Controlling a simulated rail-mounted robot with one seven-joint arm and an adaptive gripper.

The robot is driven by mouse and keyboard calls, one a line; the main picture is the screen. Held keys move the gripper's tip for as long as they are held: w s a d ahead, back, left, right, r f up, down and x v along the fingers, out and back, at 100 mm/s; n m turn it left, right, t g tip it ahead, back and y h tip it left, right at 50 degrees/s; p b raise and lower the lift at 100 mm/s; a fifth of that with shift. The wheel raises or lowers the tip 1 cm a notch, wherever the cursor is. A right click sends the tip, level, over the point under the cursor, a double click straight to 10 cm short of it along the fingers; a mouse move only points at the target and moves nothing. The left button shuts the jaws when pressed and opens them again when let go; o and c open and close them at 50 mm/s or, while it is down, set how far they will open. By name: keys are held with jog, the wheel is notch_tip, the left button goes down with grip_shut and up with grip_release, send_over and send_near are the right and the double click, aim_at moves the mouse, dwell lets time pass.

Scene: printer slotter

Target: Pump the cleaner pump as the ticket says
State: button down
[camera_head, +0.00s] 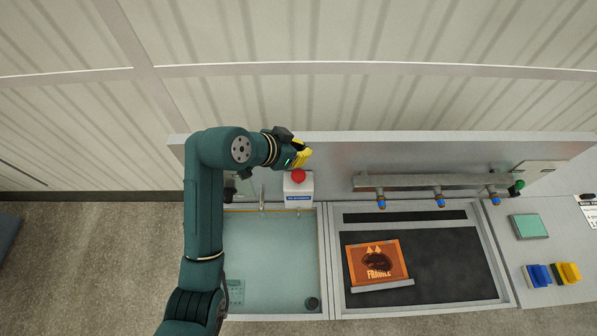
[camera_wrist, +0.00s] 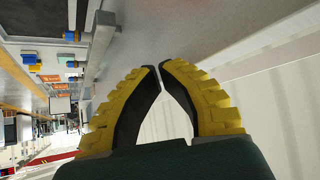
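The cleaner pump appears to be the white box (camera_head: 299,194) with a blue label and a red round button (camera_head: 298,176) on top, at the back edge of the sink. My gripper (camera_head: 306,155) has yellow fingers and is just behind and above the red button in the head view. I cannot tell whether it touches the button. In the wrist view my gripper (camera_wrist: 160,68) has its fingertips brought together with nothing between them. The pump does not show clearly there. A white printed sheet (camera_head: 588,210) at the right edge may be the ticket; its text is unreadable.
A pale sink (camera_head: 270,255) lies in front of the pump. Right of it, an orange "FRAGILE" piece (camera_head: 377,262) lies on a black bed (camera_head: 440,262). A rail (camera_head: 410,183) with blue-tipped nozzles runs behind. Blue (camera_head: 538,275) and yellow (camera_head: 567,272) blocks and a green pad (camera_head: 528,226) sit right.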

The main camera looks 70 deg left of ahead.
aim_at(302, 173)
jog(key=n, duration=0.3)
jog(key=r+n, duration=0.1)
jog(key=n, duration=0.5)
jog(key=shift+d+r+y, duration=0.2)
jog(key=shift+r+y, duration=0.1)
jog(key=shift+r, duration=0.1)
jog(key=shift+f, duration=0.1)
notch_tip(302, 173, down, 8)
jog(key=b, duration=0.7)
jog(key=shift+f+b, duration=0.3)
jog(key=shift+b, duration=0.05)
jog(key=shift+f, duration=0.1)
jog(key=shift+f, duration=0.3)
